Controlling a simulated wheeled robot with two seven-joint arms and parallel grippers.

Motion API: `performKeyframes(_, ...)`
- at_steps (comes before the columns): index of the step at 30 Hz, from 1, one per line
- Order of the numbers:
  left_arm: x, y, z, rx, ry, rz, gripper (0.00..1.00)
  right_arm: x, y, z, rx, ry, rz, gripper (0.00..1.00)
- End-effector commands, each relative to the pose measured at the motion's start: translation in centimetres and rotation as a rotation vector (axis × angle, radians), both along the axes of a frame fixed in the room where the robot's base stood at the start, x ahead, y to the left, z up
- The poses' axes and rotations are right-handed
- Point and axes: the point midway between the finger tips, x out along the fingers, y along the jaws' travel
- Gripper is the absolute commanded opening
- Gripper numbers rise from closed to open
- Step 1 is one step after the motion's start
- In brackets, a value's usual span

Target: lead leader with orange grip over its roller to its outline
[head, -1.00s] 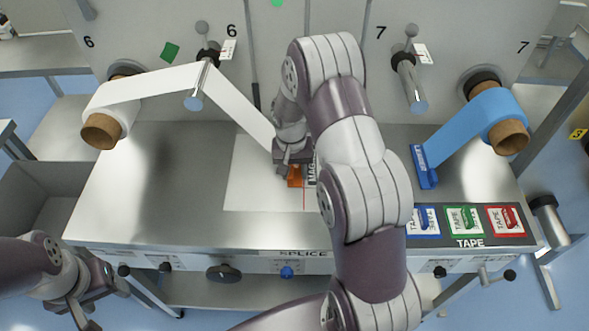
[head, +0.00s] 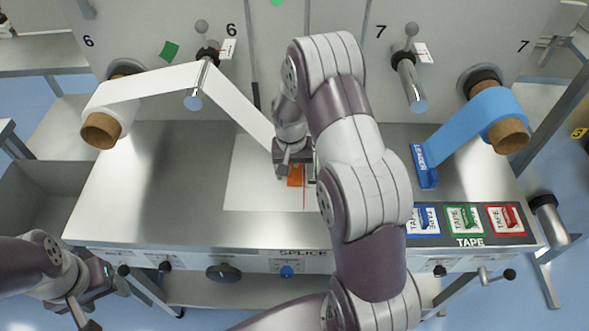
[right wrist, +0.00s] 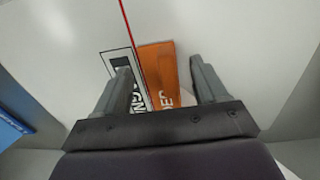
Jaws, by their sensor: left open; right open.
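The white leader web (head: 150,84) runs from its roll at the left, over the metal roller (head: 196,90), and down to the plate. Its orange grip (head: 296,176) lies on the white plate beside a red line. In the right wrist view the orange grip (right wrist: 158,75) sits between the fingers of my right gripper (right wrist: 160,68), which are open and apart from it. The black-bordered outline (right wrist: 115,62) shows just left of the grip, partly hidden by the left finger and the grip. My left gripper (head: 92,300) is open at the lower left, away from the bench.
A blue leader (head: 425,168) hangs from the blue roll (head: 492,108) at the right. A tape tray (head: 470,238) lies at the front right. A second roller (head: 411,88) stands bare. The left part of the bench (head: 150,190) is clear.

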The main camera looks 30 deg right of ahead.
Motion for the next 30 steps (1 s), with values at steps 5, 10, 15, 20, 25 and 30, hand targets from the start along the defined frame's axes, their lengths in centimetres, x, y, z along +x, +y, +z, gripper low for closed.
performKeyframes(5,0.0,0.0,-0.1,0.0,0.0,0.0,0.6,0.1,0.0,0.5,-0.001,-0.002,0.0,0.72)
performKeyframes(10,0.0,0.0,-0.7,0.0,0.0,0.0,0.6,0.3,0.2,4.0,-0.001,-0.008,-0.001,0.72)
performKeyframes(15,0.0,0.0,-1.3,0.0,0.0,0.0,0.6,0.4,0.4,8.6,-0.001,-0.005,0.0,0.72)
performKeyframes(20,0.0,0.0,-1.5,0.0,0.0,0.0,0.6,0.4,0.5,11.6,-0.001,-0.004,0.0,0.72)
performKeyframes(25,0.0,0.0,-1.5,0.0,0.0,0.0,0.6,0.4,0.6,12.7,0.0,0.0,0.0,0.72)
performKeyframes(30,0.0,0.0,-1.5,0.0,0.0,0.0,0.6,1.0,0.6,12.5,-0.003,-0.031,0.052,0.72)
